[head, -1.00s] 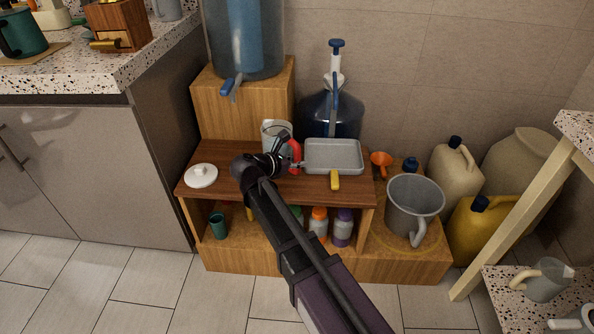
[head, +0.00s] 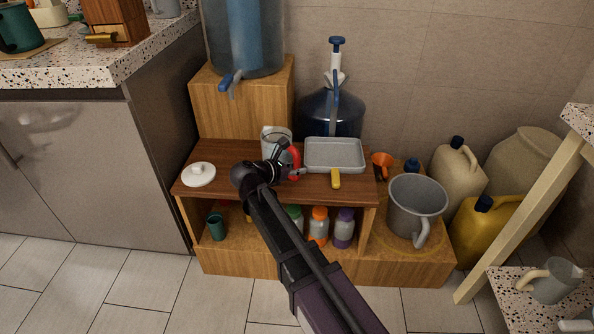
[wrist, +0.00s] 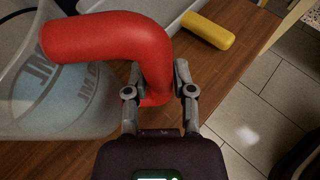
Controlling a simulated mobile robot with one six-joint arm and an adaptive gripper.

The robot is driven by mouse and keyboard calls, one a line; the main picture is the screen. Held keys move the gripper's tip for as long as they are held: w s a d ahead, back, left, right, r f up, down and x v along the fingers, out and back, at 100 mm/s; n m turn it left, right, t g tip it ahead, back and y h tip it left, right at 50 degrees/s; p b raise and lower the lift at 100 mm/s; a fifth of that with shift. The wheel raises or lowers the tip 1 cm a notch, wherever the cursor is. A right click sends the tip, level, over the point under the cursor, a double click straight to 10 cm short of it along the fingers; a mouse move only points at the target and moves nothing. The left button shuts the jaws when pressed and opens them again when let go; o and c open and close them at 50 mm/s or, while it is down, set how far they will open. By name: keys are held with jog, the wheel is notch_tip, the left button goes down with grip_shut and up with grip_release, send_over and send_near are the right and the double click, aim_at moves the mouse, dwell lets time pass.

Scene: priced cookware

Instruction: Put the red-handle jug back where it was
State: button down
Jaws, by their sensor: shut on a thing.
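The jug is clear and see-through with a thick red handle. In the head view the jug (head: 272,134) is at the middle of the brown wooden shelf top (head: 232,156), left of the grey tray. My gripper (head: 289,161) is at its right side, shut on the red handle (head: 295,163). In the wrist view the red handle (wrist: 150,50) passes between my fingers (wrist: 158,88), and the clear jug wall (wrist: 60,85) with printed letters is at left. The jug looks upright. Its base is hidden behind my arm, so I cannot tell whether it touches the shelf.
A grey tray with a yellow handle (head: 335,155) is close on the right. A white lid (head: 199,175) lies at the left. A water dispenser (head: 243,40) and a blue bottle with a pump (head: 318,112) stand behind. An orange funnel (head: 382,160) and a grey pot (head: 402,206) are further right.

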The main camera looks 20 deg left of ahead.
jog(key=shift+c, duration=2.3)
grip_release()
jog(key=shift+s+a+r, duration=0.2)
jog(key=shift+s+r, duration=0.1)
jog(key=shift+s, duration=0.1)
jog(key=p+v, duration=0.4)
jog(key=v, duration=0.7)
jog(key=shift+p, duration=0.3)
jog(key=shift+f, duration=0.1)
